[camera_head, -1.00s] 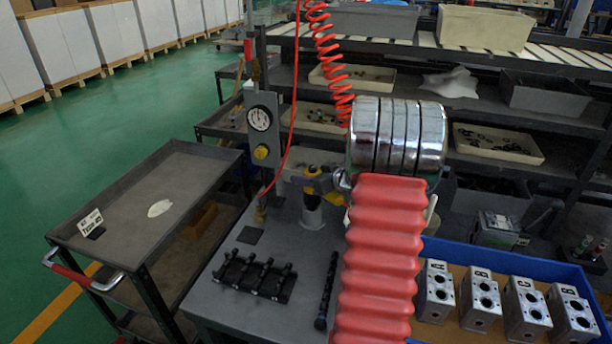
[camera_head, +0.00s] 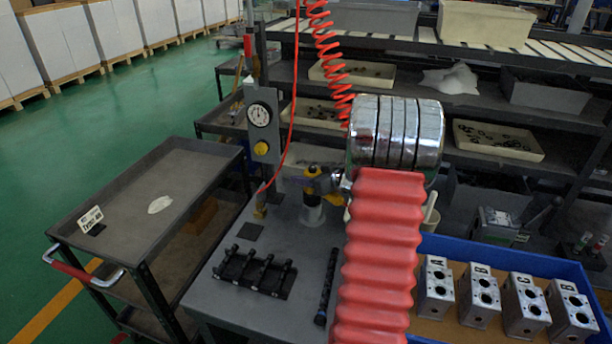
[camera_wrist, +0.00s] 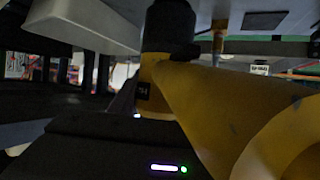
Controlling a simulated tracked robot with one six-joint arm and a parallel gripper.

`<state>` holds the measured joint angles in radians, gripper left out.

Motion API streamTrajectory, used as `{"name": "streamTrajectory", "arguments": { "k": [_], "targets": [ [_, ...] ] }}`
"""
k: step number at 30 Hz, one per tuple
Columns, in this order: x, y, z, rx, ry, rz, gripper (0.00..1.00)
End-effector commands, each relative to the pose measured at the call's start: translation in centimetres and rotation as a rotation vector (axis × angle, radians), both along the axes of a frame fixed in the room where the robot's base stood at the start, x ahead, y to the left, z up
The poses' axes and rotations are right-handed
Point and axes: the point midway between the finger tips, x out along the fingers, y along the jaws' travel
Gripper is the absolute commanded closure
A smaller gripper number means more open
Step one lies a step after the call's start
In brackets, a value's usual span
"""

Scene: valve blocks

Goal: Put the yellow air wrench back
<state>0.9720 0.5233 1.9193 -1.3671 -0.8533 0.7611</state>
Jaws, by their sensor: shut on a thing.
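The yellow air wrench (camera_head: 312,182), with dark parts, is at the back of the grey work table, by a pale round stand (camera_head: 312,214). Its lower end is at the stand's top; I cannot tell whether it is seated. My gripper (camera_head: 336,184) is shut on the wrench, reaching it from the right; its jaws are mostly hidden by my arm and the wrench. In the wrist view the wrench's yellow body (camera_wrist: 225,100) fills the right and middle, very close, and a dark body with small lights lies below it.
A black rack (camera_head: 253,272) and a dark rod (camera_head: 326,288) lie on the table. A blue tray (camera_head: 548,264) of lettered metal blocks is right. A trolley (camera_head: 185,170) is left.

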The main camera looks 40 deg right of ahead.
Motion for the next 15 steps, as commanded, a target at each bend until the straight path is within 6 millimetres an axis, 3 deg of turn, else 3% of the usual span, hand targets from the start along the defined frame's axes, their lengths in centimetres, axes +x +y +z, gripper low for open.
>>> {"name": "streamTrajectory", "arguments": {
  "k": [15],
  "targets": [
    [0.06, -0.05, -0.52, -0.003, -0.004, 0.001, 0.92]
  ]
}}
